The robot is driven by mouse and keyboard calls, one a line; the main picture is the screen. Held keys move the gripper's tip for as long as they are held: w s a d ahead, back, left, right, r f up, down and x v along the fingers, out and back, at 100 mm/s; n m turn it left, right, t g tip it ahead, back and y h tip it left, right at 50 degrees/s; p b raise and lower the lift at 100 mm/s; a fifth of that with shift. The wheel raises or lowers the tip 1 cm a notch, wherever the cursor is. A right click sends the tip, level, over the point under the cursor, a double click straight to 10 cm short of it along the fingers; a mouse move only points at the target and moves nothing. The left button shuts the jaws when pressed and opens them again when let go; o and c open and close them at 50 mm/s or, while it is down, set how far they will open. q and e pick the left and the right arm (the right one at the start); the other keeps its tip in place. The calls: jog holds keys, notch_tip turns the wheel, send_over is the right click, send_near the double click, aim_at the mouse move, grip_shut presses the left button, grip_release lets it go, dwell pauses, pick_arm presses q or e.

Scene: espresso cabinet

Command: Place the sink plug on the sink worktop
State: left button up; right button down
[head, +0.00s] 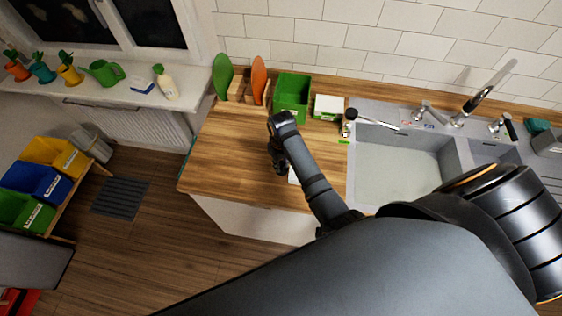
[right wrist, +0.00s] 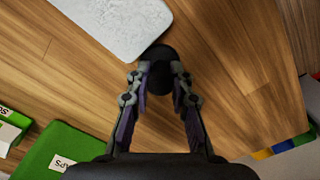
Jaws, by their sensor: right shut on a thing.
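The black round sink plug (right wrist: 159,60) is between the fingertips of my right gripper (right wrist: 159,76), which is shut on it. In the right wrist view the plug overlaps the corner of a pale grey board (right wrist: 118,28). I cannot tell whether the plug touches the worktop. In the head view my right gripper (head: 279,166) is over the wooden worktop (head: 225,150), left of the sink (head: 395,165); the plug is hidden there. My left gripper is not in view.
A green box (head: 292,92), a white box (head: 327,106) and green and orange boards (head: 258,78) stand at the back of the worktop. The worktop left of my right gripper is clear; its edge drops to the floor. The tap (head: 480,95) rises behind the sink.

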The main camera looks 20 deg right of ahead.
aim_at(280, 162)
jog(key=c, duration=1.5)
grip_release()
jog(key=shift+o, duration=1.2)
jog(key=shift+w+f, duration=0.1)
jog(key=shift+w, duration=0.1)
jog(key=shift+o, duration=0.4)
jog(key=shift+w, duration=0.1)
notch_tip(280, 162, up, 9)
jog(key=shift+f+b, duration=0.1)
jog(key=shift+b, duration=1.15)
pick_arm(q)
jog(key=p, duration=0.2)
jog(key=shift+p, duration=0.3)
pick_arm(e)
notch_tip(280, 162, up, 4)
jog(key=shift+f, duration=0.15)
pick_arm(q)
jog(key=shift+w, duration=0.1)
